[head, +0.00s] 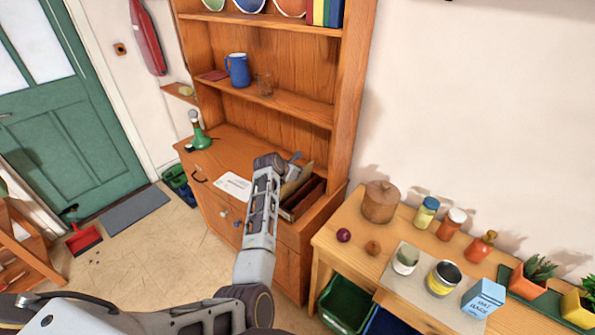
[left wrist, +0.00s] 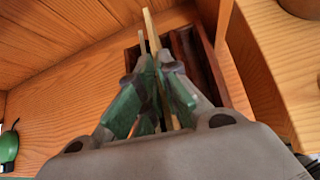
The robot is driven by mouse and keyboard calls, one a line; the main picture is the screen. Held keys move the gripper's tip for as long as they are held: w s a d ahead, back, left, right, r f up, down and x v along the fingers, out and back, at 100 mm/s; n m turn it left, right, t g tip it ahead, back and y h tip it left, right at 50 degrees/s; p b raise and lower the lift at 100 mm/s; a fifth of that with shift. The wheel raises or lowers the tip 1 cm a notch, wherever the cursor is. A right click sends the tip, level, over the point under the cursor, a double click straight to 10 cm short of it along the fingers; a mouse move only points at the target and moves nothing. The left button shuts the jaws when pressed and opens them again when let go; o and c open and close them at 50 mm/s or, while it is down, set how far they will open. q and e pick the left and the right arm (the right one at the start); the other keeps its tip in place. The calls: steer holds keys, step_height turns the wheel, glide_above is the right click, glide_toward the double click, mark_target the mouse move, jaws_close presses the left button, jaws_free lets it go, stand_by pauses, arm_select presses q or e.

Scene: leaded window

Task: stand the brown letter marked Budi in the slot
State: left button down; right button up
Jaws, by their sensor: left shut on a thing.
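My left gripper (head: 295,158) reaches over the dresser's counter, mostly hidden behind its own wrist in the head view. In the left wrist view its green-padded fingers (left wrist: 152,68) are shut on a thin tan-brown letter (left wrist: 152,28), seen almost edge-on. The letter also shows in the head view (head: 297,182), beside or partly over the dark red-brown slotted rack (head: 306,201). The rack's dividers show right of the fingers in the wrist view (left wrist: 206,60). I cannot read any name on the letter, nor tell whether its lower edge is inside a slot.
A white printed sheet (head: 233,186) lies on the counter left of the rack. A green lamp (head: 199,137) stands farther left. The dresser's right side panel (head: 345,110) rises close to the rack. A blue jug (head: 237,70) and a glass stand on the shelf above.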

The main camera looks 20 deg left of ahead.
arm_select(q)
steer(key=shift+f, duration=0.8)
steer(key=c, duration=1.5)
jaws_free()
steer(key=shift+c, duration=0.2)
